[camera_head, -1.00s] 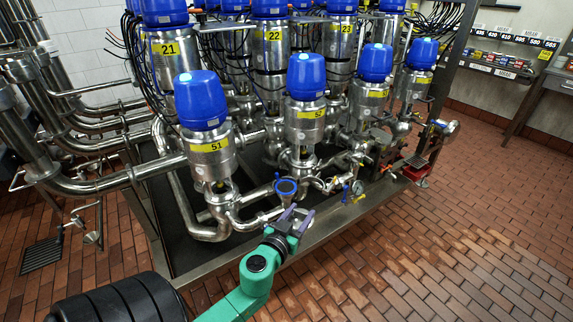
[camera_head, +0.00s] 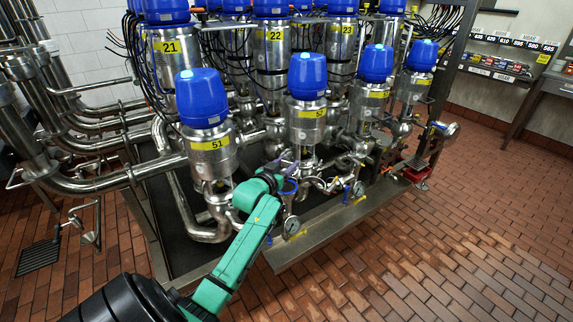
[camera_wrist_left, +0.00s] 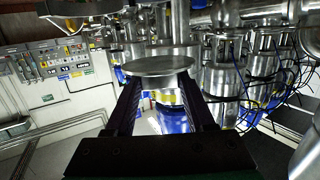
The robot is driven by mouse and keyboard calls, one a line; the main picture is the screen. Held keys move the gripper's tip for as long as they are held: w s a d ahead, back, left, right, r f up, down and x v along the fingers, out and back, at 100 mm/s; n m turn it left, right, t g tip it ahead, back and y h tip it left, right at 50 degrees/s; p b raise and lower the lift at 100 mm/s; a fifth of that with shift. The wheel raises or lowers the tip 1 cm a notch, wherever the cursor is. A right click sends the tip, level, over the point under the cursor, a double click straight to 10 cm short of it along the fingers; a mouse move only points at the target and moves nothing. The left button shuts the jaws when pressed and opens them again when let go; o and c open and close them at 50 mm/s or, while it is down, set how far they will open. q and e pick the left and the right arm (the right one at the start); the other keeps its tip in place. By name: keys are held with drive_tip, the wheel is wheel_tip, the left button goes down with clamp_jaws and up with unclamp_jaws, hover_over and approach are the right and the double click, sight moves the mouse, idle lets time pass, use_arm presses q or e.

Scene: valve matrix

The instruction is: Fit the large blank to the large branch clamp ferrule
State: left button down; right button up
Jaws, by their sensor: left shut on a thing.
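My left gripper (camera_head: 287,176) is at the front of the valve rig, below and between the valves tagged 51 and 52. In the left wrist view its two dark fingers (camera_wrist_left: 161,84) are shut on a round flat steel disc, the large blank (camera_wrist_left: 158,66). A vertical steel pipe piece (camera_wrist_left: 180,22) stands right behind the disc; whether they touch I cannot tell. In the head view a blue-rimmed round fitting (camera_head: 290,188), likely the large branch clamp ferrule, is partly hidden by the gripper. My right gripper is not in view.
Valve 51 (camera_head: 211,150) and valve 52 (camera_head: 306,118) stand close behind the gripper. The rig's steel frame edge (camera_head: 325,238) runs in front. The brick floor right is free.

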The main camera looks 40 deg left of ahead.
sight(286, 187)
use_arm(q)
drive_tip(key=shift+s+r+p, duration=0.15)
drive_tip(key=shift+p, duration=0.35)
drive_tip(key=shift+f+b, duration=0.75)
drive_tip(key=shift+f, duration=0.15)
drive_tip(key=shift+f+b, duration=1.55)
drive_tip(key=shift+f, duration=1.15)
drive_tip(key=shift+c, duration=0.9)
unclamp_jaws()
drive_tip(key=shift+d, duration=0.1)
drive_tip(key=v, duration=1.4)
drive_tip(key=shift+s, duration=0.3)
